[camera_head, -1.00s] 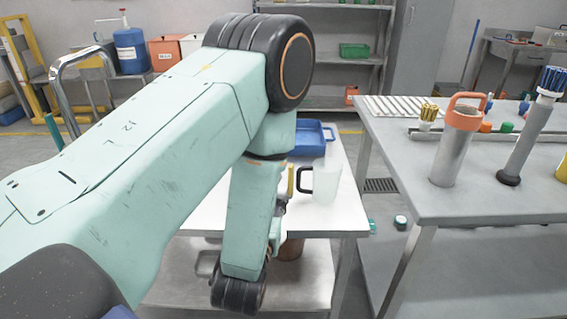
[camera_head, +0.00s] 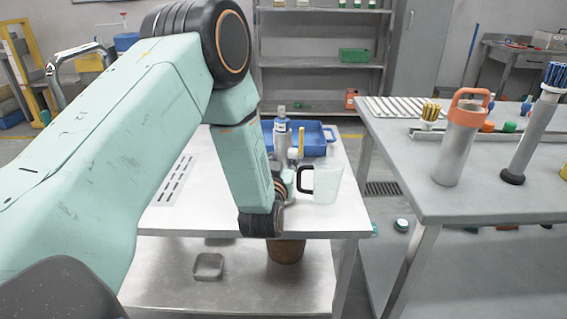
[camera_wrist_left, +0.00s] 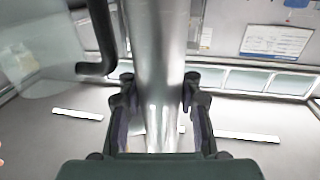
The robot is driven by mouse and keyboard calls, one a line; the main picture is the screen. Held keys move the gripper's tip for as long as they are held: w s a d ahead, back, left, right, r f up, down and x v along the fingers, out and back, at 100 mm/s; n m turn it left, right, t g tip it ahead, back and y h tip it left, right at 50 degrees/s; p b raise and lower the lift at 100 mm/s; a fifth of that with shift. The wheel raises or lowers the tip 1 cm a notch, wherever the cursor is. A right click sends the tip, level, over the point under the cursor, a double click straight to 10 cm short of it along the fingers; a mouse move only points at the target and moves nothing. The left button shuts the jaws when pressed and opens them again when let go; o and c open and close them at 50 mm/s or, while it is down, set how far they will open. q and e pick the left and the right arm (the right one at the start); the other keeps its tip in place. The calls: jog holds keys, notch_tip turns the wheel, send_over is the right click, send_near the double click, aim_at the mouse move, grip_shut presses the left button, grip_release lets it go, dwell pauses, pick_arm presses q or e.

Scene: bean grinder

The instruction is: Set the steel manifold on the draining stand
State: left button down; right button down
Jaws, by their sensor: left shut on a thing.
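My left gripper (camera_wrist_left: 160,120) is shut on a smooth upright steel tube (camera_wrist_left: 160,50), which I take to be the steel manifold; its ends are cut off in the wrist view. In the head view my left arm reaches down over the white table, and its wrist hides most of the gripper (camera_head: 290,185). I cannot tell how much of the held tube shows there, or whether it touches the table. A white slatted rack (camera_head: 395,108) lies on the right bench; I cannot tell whether it is the draining stand. My right gripper is not in view.
A clear jug with a black handle (camera_head: 327,184) stands close right of the gripper. A blue tray (camera_head: 315,140) is behind. A slotted area (camera_head: 175,180) is at the table's left. The right bench holds an orange-topped steel canister (camera_head: 457,145) and a tall grey post (camera_head: 527,145).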

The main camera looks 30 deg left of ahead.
pick_arm(q)
jog(key=shift+s+f, duration=0.1)
jog(key=shift+f, duration=0.1)
jog(key=shift+f, duration=0.15)
jog(key=c, duration=1.2)
grip_release()
jog(key=shift+s+d, duration=0.15)
jog(key=shift+s, duration=0.15)
jog(key=p+v, duration=0.2)
jog(key=v, duration=0.9)
jog(key=shift+s, duration=0.25)
